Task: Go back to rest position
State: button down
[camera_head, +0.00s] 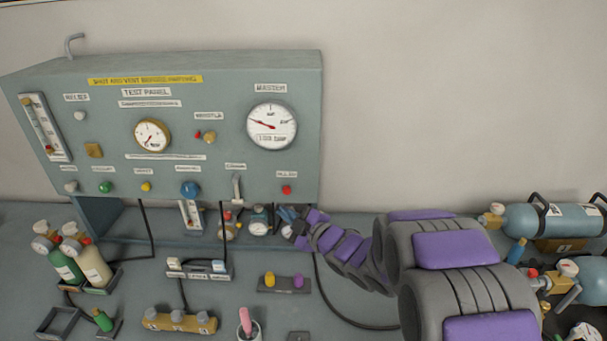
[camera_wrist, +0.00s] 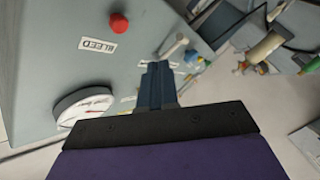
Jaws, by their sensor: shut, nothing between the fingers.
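My gripper (camera_wrist: 157,84) is in the wrist view, its dark blue fingers together and empty, in front of the panel face. A red knob (camera_wrist: 119,24) with a BLEED label and a white dial (camera_wrist: 84,106) show beside it. In the head view my purple and grey arm reaches from the lower right toward the test panel (camera_head: 225,110). My gripper (camera_head: 287,213) shows small at the arm's far end, just below the panel's lower right part.
Green and cream bottles (camera_head: 93,267) stand at the left. A yellow block (camera_head: 180,322), a small dark tray (camera_head: 284,286) and a cup with a pink item (camera_head: 247,325) are on the bench. A black hose runs near my arm.

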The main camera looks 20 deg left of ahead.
jog(key=w+d+m+t+h, duration=0.25)
jog(key=d+m+h, duration=0.5)
jog(key=d, duration=0.85)
jog(key=s+d+m+g+h, duration=0.3)
jog(key=s+d+m+h, duration=0.5)
jog(key=d, duration=0.7)
jog(key=s+d+m+g, duration=0.2)
jog(key=s+g, duration=0.3)
jog(key=s, duration=1.2)
jog(key=s+d+m+g, duration=0.1)
jog(key=s+m+g, duration=0.3)
jog(key=s, duration=1.4)
jog(key=shift+d+f+g+y, duration=0.3)
jog(key=shift+d+g+y, duration=0.1)
jog(key=shift+g, duration=0.15)
